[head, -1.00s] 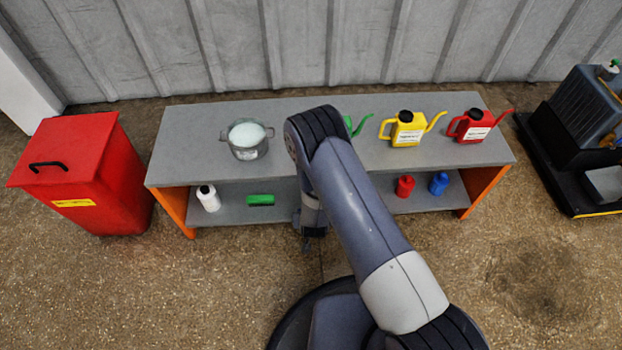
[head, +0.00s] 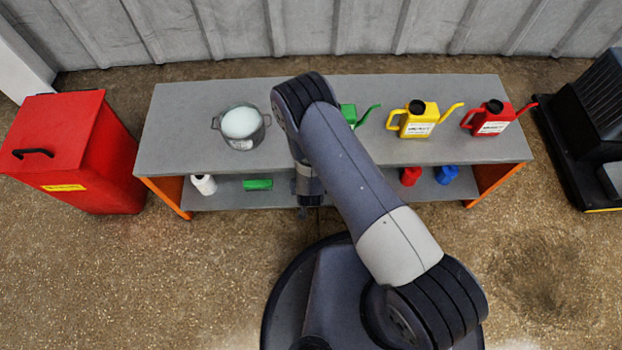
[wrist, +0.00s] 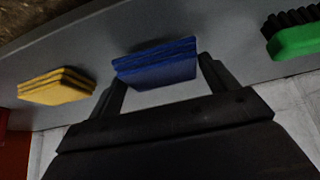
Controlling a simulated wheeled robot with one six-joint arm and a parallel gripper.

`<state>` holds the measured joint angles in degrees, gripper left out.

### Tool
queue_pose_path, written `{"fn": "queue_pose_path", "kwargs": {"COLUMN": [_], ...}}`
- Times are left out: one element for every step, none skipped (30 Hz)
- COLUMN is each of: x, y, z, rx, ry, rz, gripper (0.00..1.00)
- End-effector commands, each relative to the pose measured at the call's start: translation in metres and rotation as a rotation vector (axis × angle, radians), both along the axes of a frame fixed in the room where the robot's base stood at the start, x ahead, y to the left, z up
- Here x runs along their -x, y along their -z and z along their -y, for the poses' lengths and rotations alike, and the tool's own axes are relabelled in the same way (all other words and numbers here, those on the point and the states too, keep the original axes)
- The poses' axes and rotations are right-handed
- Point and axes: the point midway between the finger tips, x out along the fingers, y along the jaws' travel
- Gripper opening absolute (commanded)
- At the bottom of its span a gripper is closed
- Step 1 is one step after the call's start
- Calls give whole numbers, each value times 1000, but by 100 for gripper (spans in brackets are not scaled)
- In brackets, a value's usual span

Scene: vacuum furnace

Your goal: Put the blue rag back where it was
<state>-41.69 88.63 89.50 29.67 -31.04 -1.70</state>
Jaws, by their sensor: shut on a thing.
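My gripper (wrist: 158,82) is shut on the blue rag (wrist: 156,66), a folded stack held between the fingertips in the wrist view. The rag is over or at the grey lower shelf (wrist: 225,40), with a dark shadow beside it; I cannot tell whether it touches. A folded yellow rag (wrist: 57,86) lies to its left and a green brush (wrist: 294,38) to its right. In the head view my gripper (head: 304,211) is low at the front edge of the lower shelf, and my arm hides the blue rag. The green brush (head: 257,184) shows left of the gripper there.
The bench top (head: 320,150) bears a pot (head: 241,125), a green can (head: 350,114), a yellow can (head: 420,120) and a red can (head: 489,119). A white bottle (head: 203,185), red bottle (head: 410,176) and blue bottle (head: 446,175) stand below. A red bin (head: 75,150) is at left.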

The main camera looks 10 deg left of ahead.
Motion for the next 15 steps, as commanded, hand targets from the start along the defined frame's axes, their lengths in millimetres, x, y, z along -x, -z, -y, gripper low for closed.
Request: {"fn": "queue_pose_path", "kwargs": {"x": [2, 3, 4, 5, 5, 5, 5, 5, 5, 5, 5, 5, 5, 5, 5], "y": [4, 5, 6, 7, 7, 7, 7, 7, 7, 7, 7, 7, 7, 7, 8], "z": [-1, -2, -2, -2, -2, -2, -2, -2, -2, -2, -2, -2, -2, -2, -2], "rx": [0, 0, 0, 0, 0, 0, -1, -1, -1, -1, -1, -1, -1, -1, -1], "ry": [-1, -1, -1, -1, -1, -1, -1, -1, -1, -1, -1, -1, -1, -1, -1], "rz": [0, 0, 0, 0, 0, 0, 0, 0, 1, 1, 1, 1, 1, 1, 1], "gripper": [63, 63, 63, 63, 63, 63, 63, 63, 63, 63, 63, 63, 63, 63, 63]}}
